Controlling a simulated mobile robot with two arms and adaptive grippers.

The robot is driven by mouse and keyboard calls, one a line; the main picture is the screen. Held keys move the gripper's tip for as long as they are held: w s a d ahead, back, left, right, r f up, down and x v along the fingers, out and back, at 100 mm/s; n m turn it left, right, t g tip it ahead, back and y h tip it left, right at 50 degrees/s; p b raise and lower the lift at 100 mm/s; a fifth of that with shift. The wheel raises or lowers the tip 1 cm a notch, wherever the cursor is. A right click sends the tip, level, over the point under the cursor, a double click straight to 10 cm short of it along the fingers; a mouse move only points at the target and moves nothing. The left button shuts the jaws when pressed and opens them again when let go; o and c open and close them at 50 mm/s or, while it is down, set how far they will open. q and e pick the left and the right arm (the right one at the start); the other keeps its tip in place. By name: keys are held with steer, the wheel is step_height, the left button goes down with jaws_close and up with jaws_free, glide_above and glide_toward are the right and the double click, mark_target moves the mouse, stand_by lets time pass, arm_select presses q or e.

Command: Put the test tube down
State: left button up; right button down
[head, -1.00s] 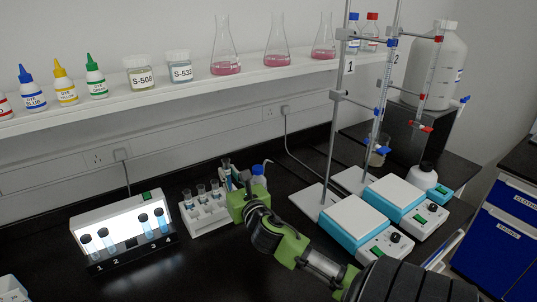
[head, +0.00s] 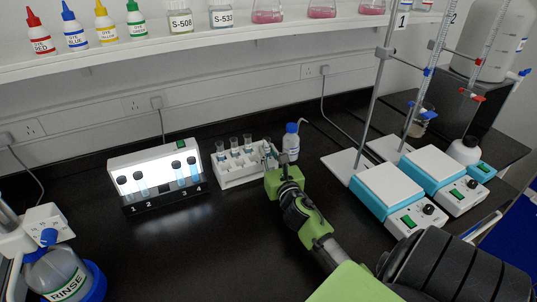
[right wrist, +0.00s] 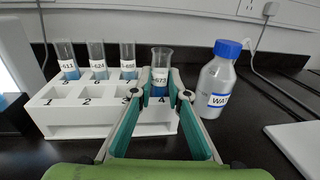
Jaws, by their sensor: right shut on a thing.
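A test tube (right wrist: 160,75) with blue liquid and a label is held upright between the fingers of my right gripper (right wrist: 161,88), which is shut on it. In the right wrist view it stands at the right end of the white rack (right wrist: 70,122), by the number 4. I cannot tell whether its lower end is inside a hole. In the head view my right gripper (head: 274,166) is at the right end of the rack (head: 240,176). Other tubes (right wrist: 97,62) stand in back positions 5, 6 and 7; front holes 1, 2 and 3 look empty. My left gripper is not in view.
A water bottle (right wrist: 216,85) with a blue cap stands close right of the rack. A lit box (head: 155,165) with tubes is left of it. Hotplates (head: 390,192) and stands are right. A rinse bottle (head: 62,275) is front left. The front bench middle is clear.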

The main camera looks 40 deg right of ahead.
steer(key=shift+f, duration=0.15)
steer(key=c, duration=2)
jaws_free()
steer(key=shift+o, duration=0.2)
steer(key=shift+r, duration=0.25)
steer(key=shift+s+a+f, duration=0.1)
steer(key=shift+s, duration=0.15)
steer(key=b+v, duration=0.1)
steer(key=v, duration=0.9)
steer(key=shift+s+a, duration=0.1)
steer(key=shift+s, duration=0.05)
steer(key=shift+s+a+b, duration=0.25)
steer(key=shift+s+b, duration=0.05)
steer(key=shift+s, duration=0.25)
